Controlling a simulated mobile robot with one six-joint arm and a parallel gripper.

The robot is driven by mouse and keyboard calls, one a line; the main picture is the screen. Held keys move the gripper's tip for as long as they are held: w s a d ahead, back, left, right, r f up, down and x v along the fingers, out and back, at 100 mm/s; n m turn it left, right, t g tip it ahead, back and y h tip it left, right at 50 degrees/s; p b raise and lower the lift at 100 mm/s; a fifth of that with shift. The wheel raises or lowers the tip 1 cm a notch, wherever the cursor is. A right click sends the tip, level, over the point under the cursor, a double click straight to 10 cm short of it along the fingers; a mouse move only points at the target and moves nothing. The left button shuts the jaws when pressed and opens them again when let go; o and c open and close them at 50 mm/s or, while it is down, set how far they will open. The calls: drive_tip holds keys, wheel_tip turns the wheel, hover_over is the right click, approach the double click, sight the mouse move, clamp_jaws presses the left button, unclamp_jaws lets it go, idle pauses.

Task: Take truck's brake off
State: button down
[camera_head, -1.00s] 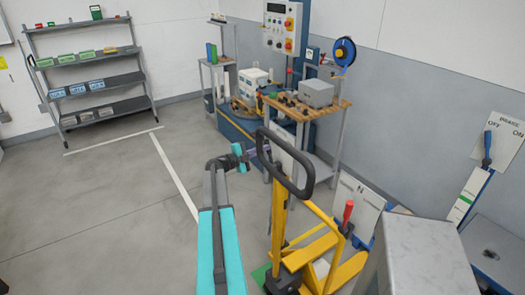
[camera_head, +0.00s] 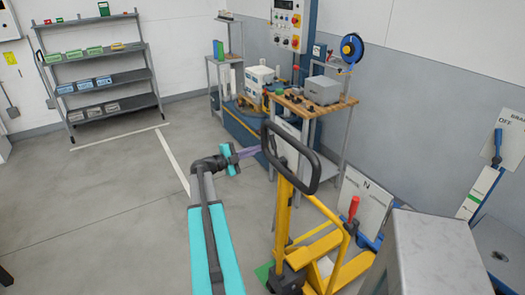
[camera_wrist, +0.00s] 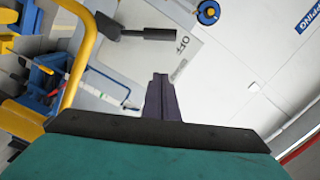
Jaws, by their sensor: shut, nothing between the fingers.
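The yellow pallet truck (camera_head: 330,272) stands right of my arm, with a black loop handle (camera_head: 312,176) on its mast. A red-gripped lever (camera_head: 353,209) rises beside it, in front of a white board (camera_head: 362,194) marked N. A second board (camera_head: 510,143), with BRAKE partly cut off and OFF readable, stands at the far right with a blue-handled lever (camera_head: 497,147). My gripper (camera_head: 258,150) is left of the loop handle, away from both levers; its tips are partly unclear there. In the wrist view my gripper (camera_wrist: 160,85) is shut and empty.
A grey block (camera_head: 435,250) stands at the front right. A workbench (camera_head: 305,105) with boxes is behind the truck. Shelving (camera_head: 105,80) stands at the back left. The floor (camera_head: 90,200) left of my arm is clear. The wrist view shows a dark-handled lever (camera_wrist: 150,34).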

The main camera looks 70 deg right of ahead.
drive_tip(key=shift+v, duration=1.05)
